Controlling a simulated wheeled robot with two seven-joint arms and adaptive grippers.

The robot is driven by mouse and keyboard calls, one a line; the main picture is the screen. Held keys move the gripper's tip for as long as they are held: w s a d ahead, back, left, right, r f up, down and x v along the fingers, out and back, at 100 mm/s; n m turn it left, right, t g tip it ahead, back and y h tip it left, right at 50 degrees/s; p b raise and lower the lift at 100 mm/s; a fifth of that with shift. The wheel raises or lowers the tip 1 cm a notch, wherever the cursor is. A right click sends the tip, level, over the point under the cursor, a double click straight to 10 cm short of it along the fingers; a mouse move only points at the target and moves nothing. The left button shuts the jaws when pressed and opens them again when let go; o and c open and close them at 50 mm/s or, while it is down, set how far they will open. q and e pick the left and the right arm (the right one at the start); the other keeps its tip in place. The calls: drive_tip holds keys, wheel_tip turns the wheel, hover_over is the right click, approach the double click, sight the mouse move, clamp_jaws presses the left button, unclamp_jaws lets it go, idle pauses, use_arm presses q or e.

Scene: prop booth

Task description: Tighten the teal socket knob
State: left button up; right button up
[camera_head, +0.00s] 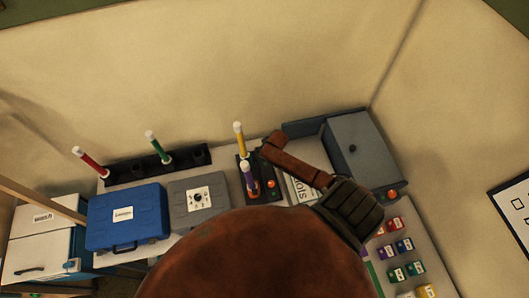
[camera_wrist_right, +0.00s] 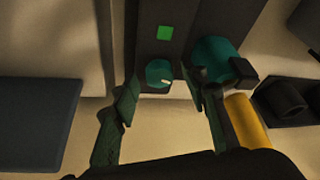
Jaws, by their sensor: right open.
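In the right wrist view, a small round teal knob (camera_wrist_right: 158,75) with a pale mark sits on a dark upright panel (camera_wrist_right: 150,50). My right gripper (camera_wrist_right: 158,83) is open, its two dark green fingers on either side of that knob; I cannot tell whether they touch it. A larger teal round part (camera_wrist_right: 212,58) with a dark block at its side is just right of the right finger. Which teal part is the socket knob is not clear.
A yellow cylinder (camera_wrist_right: 241,118) is close to the right finger. In the head view are a blue case (camera_head: 125,215), a grey case (camera_head: 190,207), a black rack (camera_head: 135,169) with coloured sticks, and a grey box (camera_head: 360,145).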

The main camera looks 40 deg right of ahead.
drive_tip(key=v, duration=1.2)
drive_tip(key=shift+w+d, duration=0.1)
drive_tip(key=shift+w, duration=0.05)
drive_tip(key=x, duration=1.1)
drive_tip(key=shift+f, duration=0.3)
drive_tip(key=shift+w+f, duration=0.1)
drive_tip(key=shift+f, duration=0.1)
drive_tip(key=shift+r, duration=0.15)
